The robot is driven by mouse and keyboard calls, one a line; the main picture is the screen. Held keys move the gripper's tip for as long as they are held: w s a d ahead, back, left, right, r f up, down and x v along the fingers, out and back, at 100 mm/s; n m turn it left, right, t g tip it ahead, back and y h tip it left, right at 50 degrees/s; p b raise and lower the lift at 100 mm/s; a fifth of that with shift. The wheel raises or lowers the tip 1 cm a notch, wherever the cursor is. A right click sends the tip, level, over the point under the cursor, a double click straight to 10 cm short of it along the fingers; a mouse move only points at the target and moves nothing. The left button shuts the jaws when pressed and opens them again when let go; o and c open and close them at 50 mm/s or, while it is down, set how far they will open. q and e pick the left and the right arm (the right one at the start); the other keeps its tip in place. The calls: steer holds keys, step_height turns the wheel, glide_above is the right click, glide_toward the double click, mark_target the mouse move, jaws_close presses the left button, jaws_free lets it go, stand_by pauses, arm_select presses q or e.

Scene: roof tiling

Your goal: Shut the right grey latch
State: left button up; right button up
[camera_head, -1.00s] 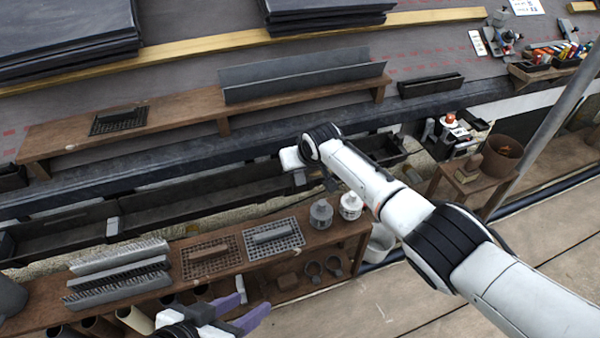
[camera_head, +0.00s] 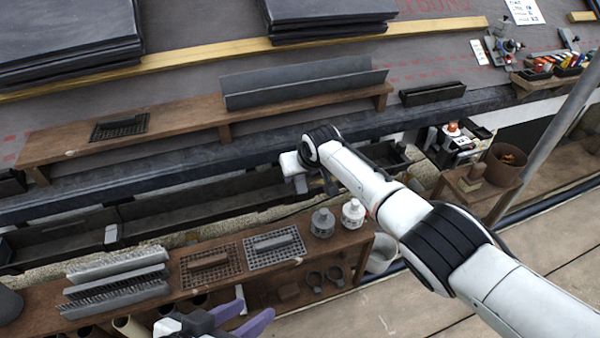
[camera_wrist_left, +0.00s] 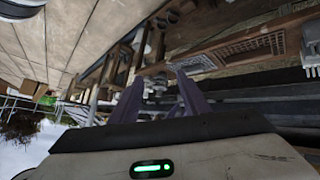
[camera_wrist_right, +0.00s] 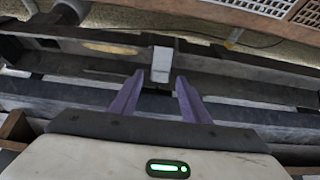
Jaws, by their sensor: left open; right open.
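The right grey latch (camera_wrist_right: 161,65) shows in the right wrist view as a pale grey block on the dark gutter (camera_wrist_right: 225,75). My right gripper (camera_wrist_right: 157,82) is open, with its purple fingertips just short of the latch and on either side of its line. I cannot tell whether they touch it. In the head view the right hand hides most of this spot; a small grey piece (camera_head: 301,184) shows just below it. Another grey latch (camera_head: 111,234) sits farther left on the gutter.
A raised plank (camera_head: 180,122) with a grey channel stands behind the gutter. A small stand with a pot (camera_head: 505,163) and a slanting pole (camera_head: 560,125) are at the right.

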mark_target(302, 191)
arm_select(q)
steer(key=shift+r, duration=0.1)
arm_select(e)
steer(key=shift+r, duration=0.15)
steer(key=shift+s+r+p, duration=0.1)
steer(key=shift+r+p, duration=0.15)
steer(key=shift+p, duration=0.25)
steer(key=p+v, duration=0.3)
steer(key=shift+r+p, duration=0.1)
steer(key=shift+p, duration=0.3)
arm_select(q)
steer(key=shift+s+a+r+n+t+y+p, duration=0.25)
steer(key=shift+s+a+r+y+p, duration=0.1)
steer(key=shift+a+p, duration=0.45)
steer(key=shift+s+a+r+n+t+y+p, duration=0.3)
steer(key=shift+a+p, duration=0.3)
steer(key=shift+a, duration=0.3)
steer(key=shift+s+a+r+n+t+y+p, duration=0.25)
steer(key=shift+s+a+y+p, duration=0.1)
steer(key=shift+a+p, duration=0.45)
arm_select(e)
steer(key=v, duration=0.6)
steer(key=shift+s, duration=0.25)
steer(key=shift+d, duration=0.1)
